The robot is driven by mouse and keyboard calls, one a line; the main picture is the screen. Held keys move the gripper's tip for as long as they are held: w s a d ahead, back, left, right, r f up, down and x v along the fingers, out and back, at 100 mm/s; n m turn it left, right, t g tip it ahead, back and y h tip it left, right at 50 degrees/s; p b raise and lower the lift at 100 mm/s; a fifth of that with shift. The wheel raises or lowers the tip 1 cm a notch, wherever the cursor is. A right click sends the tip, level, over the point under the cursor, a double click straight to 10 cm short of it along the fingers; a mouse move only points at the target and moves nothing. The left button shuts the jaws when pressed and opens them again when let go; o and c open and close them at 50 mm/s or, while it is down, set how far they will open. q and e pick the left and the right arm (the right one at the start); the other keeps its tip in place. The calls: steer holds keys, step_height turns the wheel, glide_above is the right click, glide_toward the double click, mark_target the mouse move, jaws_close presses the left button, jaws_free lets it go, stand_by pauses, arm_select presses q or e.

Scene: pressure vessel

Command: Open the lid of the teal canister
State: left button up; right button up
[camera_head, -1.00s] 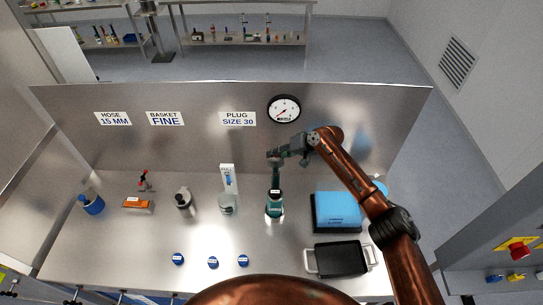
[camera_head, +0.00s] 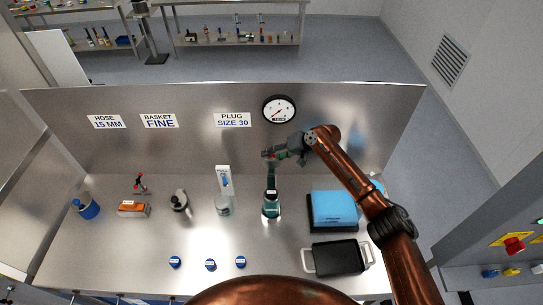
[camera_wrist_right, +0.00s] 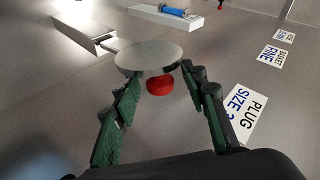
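The teal canister (camera_head: 271,208) stands upright on the steel bench, with a dark upper part and a small white label. A dark greenish upright piece (camera_head: 271,176) rises from its top towards my right gripper (camera_head: 267,154), which hangs above it, reaching in from the right. In the right wrist view the two green-padded fingers of my right gripper (camera_wrist_right: 160,86) stand apart, with a red knob (camera_wrist_right: 160,85) between them and visible gaps on both sides. A pale grey disc (camera_wrist_right: 148,57) lies just beyond the knob. Contact cannot be told. My left gripper is not in view.
Right of the canister are a blue block on a black tray (camera_head: 333,209) and a black pan (camera_head: 337,258). Left are a glass jar (camera_head: 223,206), a white sign stand (camera_head: 224,180) and a metal flask (camera_head: 180,202). Blue caps (camera_head: 210,264) lie in front. A steel panel (camera_head: 190,150) stands behind.

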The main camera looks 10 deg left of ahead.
steer(key=v, duration=1.1)
steer(key=shift+d, duration=0.1)
steer(key=shift+d, duration=0.1)
